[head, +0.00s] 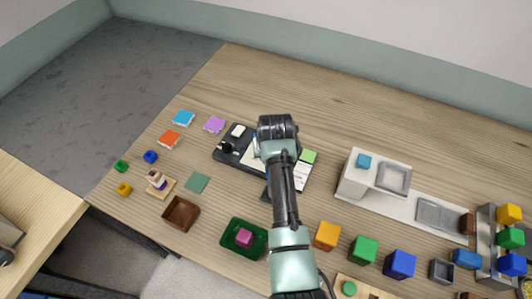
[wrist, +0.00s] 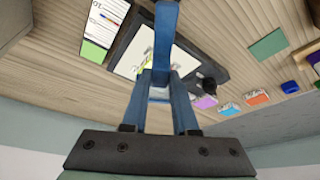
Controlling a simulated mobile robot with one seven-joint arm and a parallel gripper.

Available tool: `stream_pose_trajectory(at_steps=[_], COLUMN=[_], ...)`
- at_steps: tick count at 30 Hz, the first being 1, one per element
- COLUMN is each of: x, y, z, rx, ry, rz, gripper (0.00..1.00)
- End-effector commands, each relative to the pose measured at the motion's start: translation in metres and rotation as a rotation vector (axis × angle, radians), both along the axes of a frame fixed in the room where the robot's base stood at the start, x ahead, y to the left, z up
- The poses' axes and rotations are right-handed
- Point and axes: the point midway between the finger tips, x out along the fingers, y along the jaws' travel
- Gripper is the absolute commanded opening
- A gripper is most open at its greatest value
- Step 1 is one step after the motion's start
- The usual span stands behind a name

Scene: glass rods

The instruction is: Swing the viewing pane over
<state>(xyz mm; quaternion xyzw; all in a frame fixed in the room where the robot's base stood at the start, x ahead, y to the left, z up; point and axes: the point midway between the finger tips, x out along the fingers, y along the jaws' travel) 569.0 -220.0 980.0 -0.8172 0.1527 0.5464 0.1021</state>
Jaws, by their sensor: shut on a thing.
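A dark board (head: 229,156) with a white panel lies in the middle of the table, and it also shows in the wrist view (wrist: 208,60). It carries a black knob (head: 227,148) and a white block (head: 238,130) at its left end. In the wrist view my gripper (wrist: 164,62) reaches over the board, its blue fingers closed together in front of the white panel (wrist: 135,55). It is shut on part of the viewing pane, whose edges are mostly hidden behind the fingers. In the head view my arm covers the middle of the board and the grip itself.
A white stand (head: 354,184) is further right. Small coloured tiles lie left, including a purple one (head: 214,124). A green tray (head: 232,248) stands in front. The table behind the board is clear.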

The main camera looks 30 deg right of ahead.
Motion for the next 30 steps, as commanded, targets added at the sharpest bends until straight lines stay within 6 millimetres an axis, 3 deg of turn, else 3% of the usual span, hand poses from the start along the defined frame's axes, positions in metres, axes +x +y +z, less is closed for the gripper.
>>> stream_pose_trajectory(at_steps=[17,18,22,30], x=[0.0002,0.0002,0.0,-0.0004], y=[-0.0023,-0.0022,-0.0022,-0.0019], z=[0.0014,0.0014,0.0012,0.0004], rx=[-0.002,-0.002,-0.001,-0.001], ry=[-0.004,-0.004,-0.003,-0.001], rz=[-0.034,-0.034,-0.034,-0.033], gripper=[0.0,0.31,0.54,0.57])
